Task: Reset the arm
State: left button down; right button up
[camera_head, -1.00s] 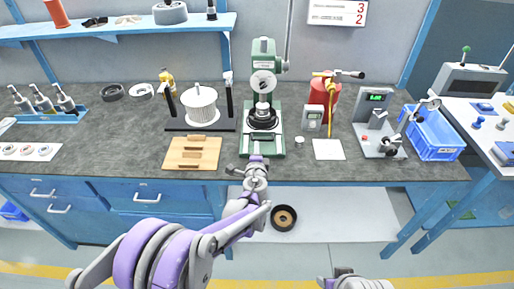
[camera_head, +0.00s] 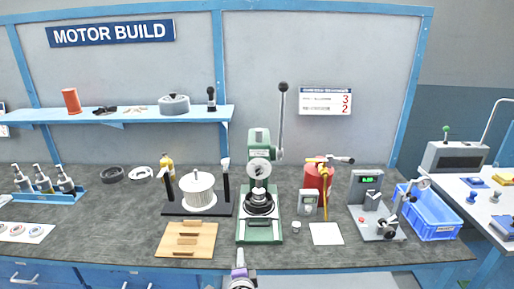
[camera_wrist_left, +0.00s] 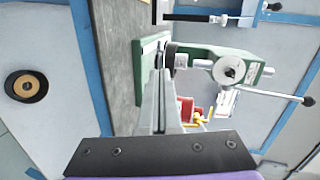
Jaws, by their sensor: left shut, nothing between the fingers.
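My left gripper (camera_head: 239,262) is at the bottom edge of the head view, in front of the bench edge below the green press. It is shut and empty, and most of its arm is out of view. In the left wrist view its fingers (camera_wrist_left: 166,108) are together with nothing between them. The green press (camera_head: 259,165) stands on the bench, its lever (camera_head: 282,120) pointing up with a black knob on top. The press (camera_wrist_left: 225,70) and its lever (camera_wrist_left: 275,92) also show in the left wrist view. The gripper is apart from both. My right gripper is not in view.
A wooden board (camera_head: 187,240) lies left of the press, with a white-wound coil (camera_head: 198,190) on a stand behind it. A white sheet (camera_head: 326,234), a red canister (camera_head: 317,177), a gauge stand (camera_head: 366,190) and a blue bin (camera_head: 432,215) are to the right.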

pick_arm(q)
jog(key=s+a+r+n+g+y+p, duration=0.4)
jog(key=s+a+n, duration=0.5)
jog(key=s+a, duration=0.45)
jog(key=s+n+g+h+p, duration=0.3)
jog(key=s+n+g+h, duration=0.2)
jog(key=s, duration=1.1)
jog(key=shift+s+d+f+n+g, duration=0.35)
jog(key=shift+d+n+g, duration=0.05)
jog(key=shift+n, duration=0.5)
